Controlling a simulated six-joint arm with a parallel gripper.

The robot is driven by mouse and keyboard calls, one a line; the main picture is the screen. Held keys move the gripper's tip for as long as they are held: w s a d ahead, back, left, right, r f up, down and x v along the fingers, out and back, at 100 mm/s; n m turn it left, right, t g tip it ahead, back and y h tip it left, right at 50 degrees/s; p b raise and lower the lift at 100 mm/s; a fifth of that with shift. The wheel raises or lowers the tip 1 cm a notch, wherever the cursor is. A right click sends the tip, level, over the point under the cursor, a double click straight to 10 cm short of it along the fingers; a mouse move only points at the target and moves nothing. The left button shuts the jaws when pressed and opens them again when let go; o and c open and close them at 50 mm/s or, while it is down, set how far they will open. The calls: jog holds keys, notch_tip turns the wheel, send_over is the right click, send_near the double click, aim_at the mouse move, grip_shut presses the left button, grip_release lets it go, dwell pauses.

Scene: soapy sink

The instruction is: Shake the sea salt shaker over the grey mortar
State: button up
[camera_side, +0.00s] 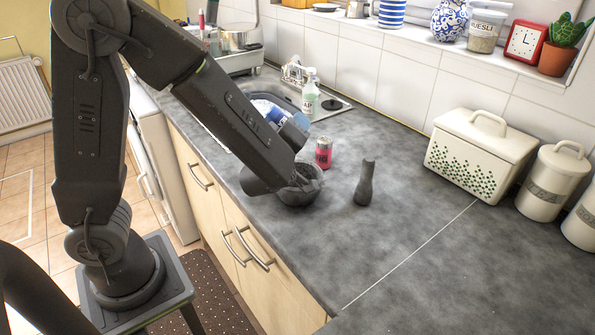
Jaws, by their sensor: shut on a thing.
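The grey mortar (297,197) stands on the dark counter near its front edge. The end of my arm covers much of it. My gripper (312,178) is low, at the mortar's opening as seen from here. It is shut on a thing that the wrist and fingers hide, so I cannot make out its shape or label. I cannot tell its tilt or its height over the mortar. No sea salt shaker can be clearly recognised in this view. A dark grey pestle-like piece (364,184) stands upright to the right of the mortar.
A pink can-like container (323,153) stands close behind my gripper. A cream bread bin (480,152) and canisters (553,182) line the wall at right. The counter's right front is clear.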

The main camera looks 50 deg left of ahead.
jog(key=shift+r, duration=0.2)
jog(key=shift+f, duration=0.1)
notch_tip(320, 180, down, 3)
jog(key=shift+f, duration=0.15)
dwell(0.4)
jog(key=shift+r, duration=1.75)
jog(key=shift+f, duration=1.75)
